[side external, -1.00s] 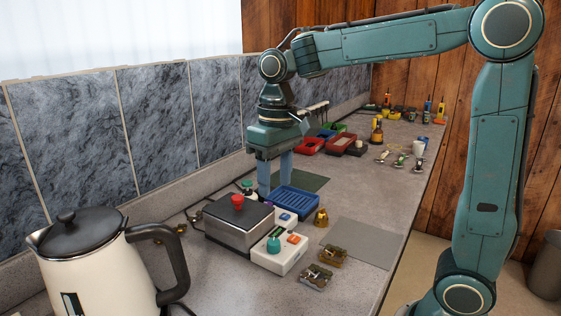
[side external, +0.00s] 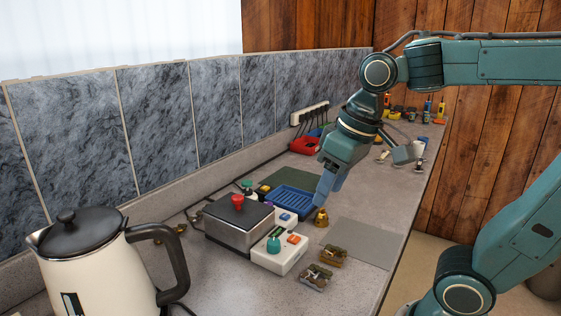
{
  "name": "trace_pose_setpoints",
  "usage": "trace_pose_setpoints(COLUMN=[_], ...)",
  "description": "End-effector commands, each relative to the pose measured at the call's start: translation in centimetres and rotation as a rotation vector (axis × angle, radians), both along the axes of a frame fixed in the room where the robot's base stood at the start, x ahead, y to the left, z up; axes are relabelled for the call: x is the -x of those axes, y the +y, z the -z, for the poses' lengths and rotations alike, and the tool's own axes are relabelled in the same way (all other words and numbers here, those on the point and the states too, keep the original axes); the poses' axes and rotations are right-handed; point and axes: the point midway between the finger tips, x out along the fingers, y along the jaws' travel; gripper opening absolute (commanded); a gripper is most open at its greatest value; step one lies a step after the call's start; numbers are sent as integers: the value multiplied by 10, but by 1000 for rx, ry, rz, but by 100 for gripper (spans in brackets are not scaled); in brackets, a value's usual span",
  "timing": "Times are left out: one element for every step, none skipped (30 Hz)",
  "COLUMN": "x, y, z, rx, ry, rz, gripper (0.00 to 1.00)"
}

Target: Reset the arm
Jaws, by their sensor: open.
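My gripper (side external: 323,197) is open and empty in the side external view. It is tilted, with its fingers pointing down and to the left in the picture. In the picture its fingertips are just above a small brass bell (side external: 321,217) and beside the blue tray (side external: 292,202). Whether they touch the bell I cannot tell. One finger mostly hides the other. My wrist hides part of the counter behind it.
A grey metal box with a red knob (side external: 238,225) and a white control box (side external: 278,252) stand left of the bell. Brass pieces (side external: 333,255) lie in front. A cream kettle (side external: 100,265) stands at the near left. Coloured bins (side external: 304,146) stand farther back.

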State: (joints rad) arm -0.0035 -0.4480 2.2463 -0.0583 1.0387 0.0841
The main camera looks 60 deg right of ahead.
Motion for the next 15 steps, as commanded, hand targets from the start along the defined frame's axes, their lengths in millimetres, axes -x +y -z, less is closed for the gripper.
trace_pose_setpoints(x=[10, 15, 21, 25, 30, 35, 39, 42, 46, 49, 51, 54, 56, 57, 58], y=[-1, -2, -3, -4, -4, -5, -6, -7, -8, -8, -9, -9, -9, -10, -10], z=[2, 3, 5, 7, 9, 11, 13, 15, 17, 18, 20, 21, 23, 23, 24], rx=[4, 6, 9, 12, 15, 19, 21, 24, 28, 30, 32, 34, 36, 37, 38], ry=[-28, -41, -61, -75, -87, -105, -117, -127, -142, -151, -158, -168, -173, -179, -184], rz=[-1, -1, -4, -5, -7, -9, -9, -9, -11, -12, -13, -13, -15, -15, -16], gripper=[48, 48, 48, 48, 48, 48, 48, 48, 48, 48, 48, 48, 48, 48, 48])
